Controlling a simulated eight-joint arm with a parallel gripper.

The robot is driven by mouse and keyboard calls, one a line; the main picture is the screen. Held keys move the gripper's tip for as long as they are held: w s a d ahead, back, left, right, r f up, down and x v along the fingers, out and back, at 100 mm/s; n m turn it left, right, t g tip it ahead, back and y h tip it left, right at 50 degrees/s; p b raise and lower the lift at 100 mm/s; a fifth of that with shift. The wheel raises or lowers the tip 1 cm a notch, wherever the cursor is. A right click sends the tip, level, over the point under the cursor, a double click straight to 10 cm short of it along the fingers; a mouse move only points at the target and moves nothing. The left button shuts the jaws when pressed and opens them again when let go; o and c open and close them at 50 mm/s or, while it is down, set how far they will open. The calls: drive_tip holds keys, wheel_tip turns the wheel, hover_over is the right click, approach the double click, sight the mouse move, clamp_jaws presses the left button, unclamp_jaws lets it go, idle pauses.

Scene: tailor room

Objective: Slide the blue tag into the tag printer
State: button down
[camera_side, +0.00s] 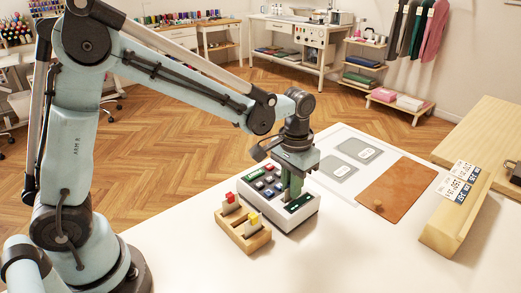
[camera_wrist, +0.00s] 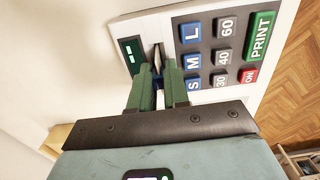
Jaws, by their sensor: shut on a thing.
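The tag printer (camera_side: 268,188) is a white box with keys and green panels on the white table. In the wrist view its panel (camera_wrist: 238,70) shows blue size keys, grey number keys, a green PRINT key and a red ON key. My gripper (camera_side: 292,196) points down over the printer, its green fingers beside the keys.
A wooden rack (camera_side: 243,230) with a red-topped and a yellow-topped tag stands close in front of the printer. A brown mat (camera_side: 397,190), grey pads (camera_side: 358,152) and a wooden block (camera_side: 455,222) with printed labels lie to the right. The table front is clear.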

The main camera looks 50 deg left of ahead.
drive_tip(key=shift+f, duration=0.15)
drive_tip(key=c, duration=1)
unclamp_jaws()
drive_tip(key=shift+c, duration=0.2)
wheel_tip(320, 180, up, 12)
